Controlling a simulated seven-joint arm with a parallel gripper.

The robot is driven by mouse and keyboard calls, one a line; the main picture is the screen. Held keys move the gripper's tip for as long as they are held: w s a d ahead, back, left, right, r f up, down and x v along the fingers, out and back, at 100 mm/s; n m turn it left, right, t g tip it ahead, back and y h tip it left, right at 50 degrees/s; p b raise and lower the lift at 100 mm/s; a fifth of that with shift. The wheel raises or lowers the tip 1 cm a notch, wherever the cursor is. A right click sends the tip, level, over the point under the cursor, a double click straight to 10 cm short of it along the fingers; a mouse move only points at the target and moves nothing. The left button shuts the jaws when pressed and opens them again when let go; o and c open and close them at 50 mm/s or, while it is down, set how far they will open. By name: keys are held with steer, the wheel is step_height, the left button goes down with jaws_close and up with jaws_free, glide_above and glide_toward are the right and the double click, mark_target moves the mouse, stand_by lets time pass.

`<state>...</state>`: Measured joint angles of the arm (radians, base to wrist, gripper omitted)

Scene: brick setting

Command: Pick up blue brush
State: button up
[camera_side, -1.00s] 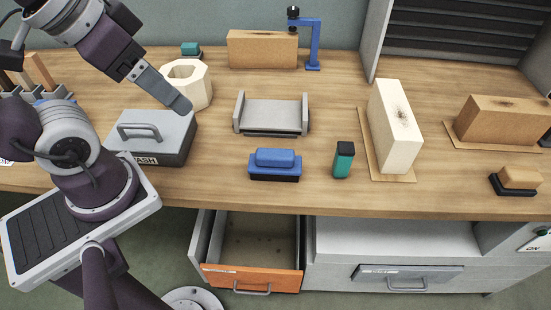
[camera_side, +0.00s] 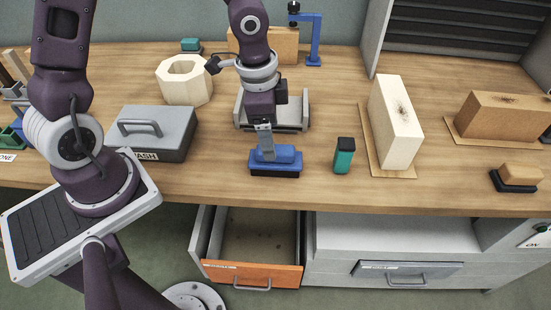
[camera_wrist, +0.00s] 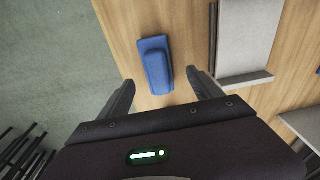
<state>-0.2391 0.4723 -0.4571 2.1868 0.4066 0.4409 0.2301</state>
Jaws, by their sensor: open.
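The blue brush (camera_side: 286,160) lies bristles down near the front edge of the table, above the open drawer. It has a raised blue handle and a dark base. My gripper (camera_side: 266,152) is over it in the side view, with a finger overlapping the brush's left part in the picture. In the wrist view the brush (camera_wrist: 156,66) lies ahead of my open gripper (camera_wrist: 164,85), between the lines of the two fingers. Nothing is between the fingers at their bases. Whether a finger touches the brush I cannot tell.
A grey cradle (camera_side: 306,110) stands just behind the brush. A teal-and-black block (camera_side: 343,156) stands to its right, a grey lidded box (camera_side: 165,135) to its left. An orange-fronted drawer (camera_side: 250,275) is open below. Bare tabletop lies around the brush.

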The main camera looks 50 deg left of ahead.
mark_target(277, 160)
steer(key=f, duration=0.2)
steer(key=d+f, duration=0.1)
steer(key=f, duration=0.2)
steer(key=w+f, duration=0.1)
steer(key=f, duration=0.2)
steer(key=shift+d+f, duration=0.15)
steer(key=shift+f, duration=0.1)
jaws_close()
step_height(277, 160, up, 10)
steer(key=shift+r, duration=0.1)
